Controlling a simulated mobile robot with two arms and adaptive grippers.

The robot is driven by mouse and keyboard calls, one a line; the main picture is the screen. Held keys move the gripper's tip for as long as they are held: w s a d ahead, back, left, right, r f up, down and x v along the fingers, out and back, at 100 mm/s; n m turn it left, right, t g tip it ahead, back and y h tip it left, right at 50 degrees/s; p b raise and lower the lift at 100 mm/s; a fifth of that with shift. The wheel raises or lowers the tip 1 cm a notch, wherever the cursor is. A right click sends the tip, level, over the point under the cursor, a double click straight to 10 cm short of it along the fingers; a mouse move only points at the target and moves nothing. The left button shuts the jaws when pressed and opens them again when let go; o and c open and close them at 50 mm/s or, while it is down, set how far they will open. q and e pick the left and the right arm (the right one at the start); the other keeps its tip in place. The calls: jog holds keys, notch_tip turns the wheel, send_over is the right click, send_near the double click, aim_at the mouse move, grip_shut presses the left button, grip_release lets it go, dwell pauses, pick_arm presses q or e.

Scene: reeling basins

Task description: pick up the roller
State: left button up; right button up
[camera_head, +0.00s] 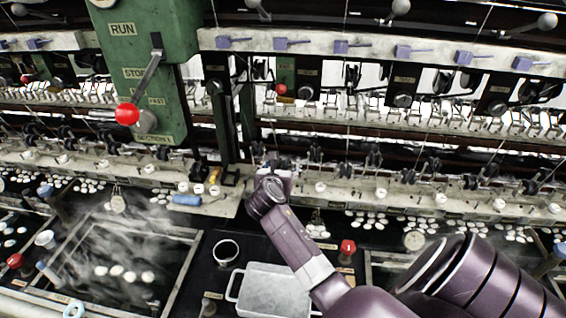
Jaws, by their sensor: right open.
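A small blue cylinder (187,200) lies on the pale ledge left of centre and may be the roller; I cannot tell for sure. My right gripper (274,166) reaches in from the lower right and is over the ledge, to the right of these pieces and apart from the blue cylinder. It is open. Its fingers are small and dark against the machine, and what lies just behind them is hidden. My left gripper is not in view.
A green control box (150,60) with a red-knobbed lever (127,114) stands at the upper left. A steaming basin (120,262) with white cocoons is below it. A grey metal pan (272,290) and a round cup (226,252) sit in front of the ledge.

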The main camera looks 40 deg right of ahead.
aim_at(282, 165)
jog(key=x, duration=0.3)
jog(key=c, duration=0.4)
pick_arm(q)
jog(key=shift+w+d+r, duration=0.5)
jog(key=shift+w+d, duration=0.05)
pick_arm(e)
jog(key=c, duration=0.8)
